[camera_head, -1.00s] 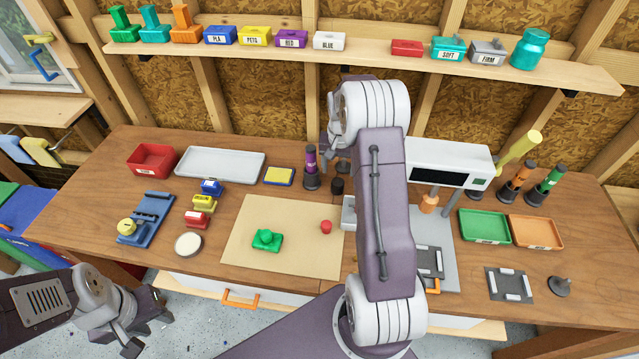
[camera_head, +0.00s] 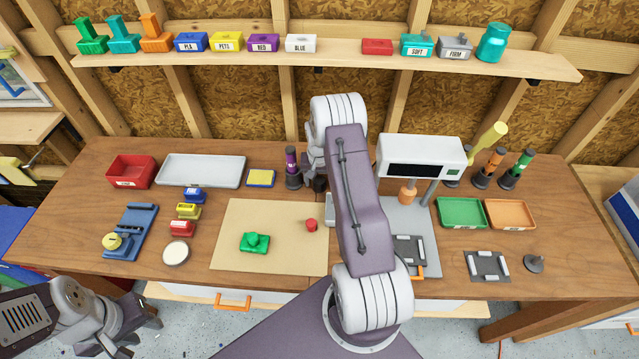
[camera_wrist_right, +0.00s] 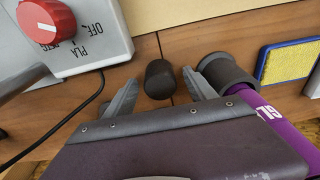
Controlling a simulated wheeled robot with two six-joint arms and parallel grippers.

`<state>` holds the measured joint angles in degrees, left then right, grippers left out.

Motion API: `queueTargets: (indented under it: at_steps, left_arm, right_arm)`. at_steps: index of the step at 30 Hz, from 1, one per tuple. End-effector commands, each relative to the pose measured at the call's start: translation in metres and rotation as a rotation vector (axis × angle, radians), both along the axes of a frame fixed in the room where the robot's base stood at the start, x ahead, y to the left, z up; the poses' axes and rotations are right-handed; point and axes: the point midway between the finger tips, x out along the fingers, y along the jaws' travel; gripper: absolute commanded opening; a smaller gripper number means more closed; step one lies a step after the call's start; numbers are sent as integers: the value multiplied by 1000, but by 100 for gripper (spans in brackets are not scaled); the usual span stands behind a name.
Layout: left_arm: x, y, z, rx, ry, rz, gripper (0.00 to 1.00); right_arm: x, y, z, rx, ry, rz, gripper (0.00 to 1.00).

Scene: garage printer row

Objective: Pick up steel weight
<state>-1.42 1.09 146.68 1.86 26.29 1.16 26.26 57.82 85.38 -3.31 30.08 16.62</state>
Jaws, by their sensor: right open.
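A small dark grey cylinder (camera_wrist_right: 160,80), which looks like the steel weight, stands on the wooden bench in the right wrist view. My right gripper (camera_wrist_right: 160,74) is open, with one finger on each side of it and gaps between. In the head view my right gripper (camera_head: 317,182) is low at the bench behind the tan mat, mostly covered by my own arm; the cylinder is hard to make out there. My left gripper (camera_head: 140,336) hangs empty in front of the bench at lower left, its fingers apart.
A purple tube in a dark holder (camera_wrist_right: 228,74) stands close to the right finger. A grey box with a red knob (camera_wrist_right: 46,20) is at the left, its black cable running past. A yellow-and-blue pad (camera_wrist_right: 288,60) lies beyond the tube. The tan mat (camera_head: 285,215) holds green and red pieces.

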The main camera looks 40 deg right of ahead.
Motion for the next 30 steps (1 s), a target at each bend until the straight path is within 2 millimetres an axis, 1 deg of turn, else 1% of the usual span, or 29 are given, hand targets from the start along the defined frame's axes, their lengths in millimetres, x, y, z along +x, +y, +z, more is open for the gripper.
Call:
queueTargets:
  at_steps: [1,2,3,5,6,7,8,17,20,23,28,30]
  left_arm:
    - [0,0,0,0,0,0,36]
    - [0,0,0,0,0,0,36]
    - [0,0,0,0,0,0,36]
    - [0,0,0,0,0,0,36]
    - [0,0,0,0,0,0,36]
    - [0,0,0,0,0,0,36]
    - [0,0,0,0,0,0,36]
    - [0,0,0,0,0,0,36]
    - [0,0,-2,0,0,0,36]
    - [0,0,-6,0,0,0,36]
    - [0,0,-16,0,0,0,36]
    - [0,0,-19,0,0,0,36]
  right_arm:
    - [0,0,0,0,0,0,62]
    - [0,0,0,0,0,0,53]
    - [0,0,0,0,0,0,42]
    - [0,0,0,1,1,0,25]
    - [0,0,0,1,1,0,14]
    - [0,0,0,1,1,0,6]
    - [0,0,0,1,1,0,0]
    - [1,0,1,-1,-2,0,0]
    - [1,0,5,-1,-3,0,0]
    - [1,0,14,-2,-4,0,0]
    - [2,-1,41,-3,-7,0,0]
    - [-12,1,48,-1,-3,-1,0]
